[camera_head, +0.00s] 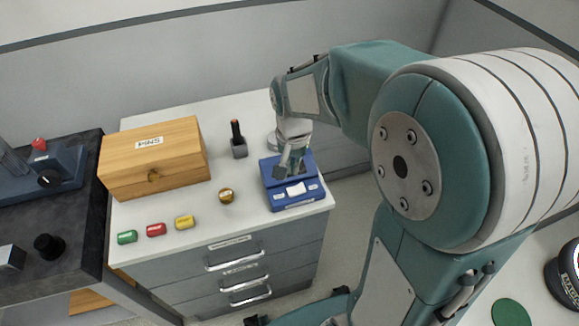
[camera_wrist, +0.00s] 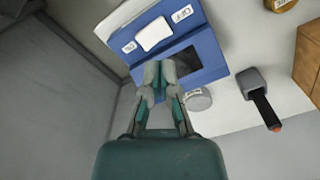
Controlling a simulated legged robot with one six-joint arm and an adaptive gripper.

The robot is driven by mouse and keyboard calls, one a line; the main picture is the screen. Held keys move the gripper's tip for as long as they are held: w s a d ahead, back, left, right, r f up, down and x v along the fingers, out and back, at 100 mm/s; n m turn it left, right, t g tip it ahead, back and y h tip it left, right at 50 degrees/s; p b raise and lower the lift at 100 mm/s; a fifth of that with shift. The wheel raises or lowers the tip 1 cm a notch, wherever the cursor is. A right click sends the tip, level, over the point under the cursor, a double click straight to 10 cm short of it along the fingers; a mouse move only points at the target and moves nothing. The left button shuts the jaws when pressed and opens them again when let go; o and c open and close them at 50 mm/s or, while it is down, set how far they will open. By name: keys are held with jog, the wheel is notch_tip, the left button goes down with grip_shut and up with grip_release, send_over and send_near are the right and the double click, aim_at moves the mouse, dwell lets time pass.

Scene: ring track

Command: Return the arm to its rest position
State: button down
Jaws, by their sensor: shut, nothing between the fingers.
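My arm reaches out over the white counter in the head view. My gripper (camera_head: 291,172) is at the blue box (camera_head: 284,205), near its dark panel and white rocker switch (camera_head: 296,189). The white switch (camera_wrist: 154,34) lies just beyond the fingertips, beside an OFF label (camera_wrist: 182,13). Whether the fingertips touch the box cannot be told.
A dark bench (camera_head: 75,205) adjoins at left. Walls rise behind.

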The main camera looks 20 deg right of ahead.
jog(key=s+r+n+t, duration=0.5)
jog(key=s+r, duration=0.6)
jog(key=s, duration=0.3)
jog(key=shift+r+n+t, duration=0.2)
jog(key=shift+n+t, duration=0.1)
jog(key=shift+n, duration=0.2)
dwell(0.5)
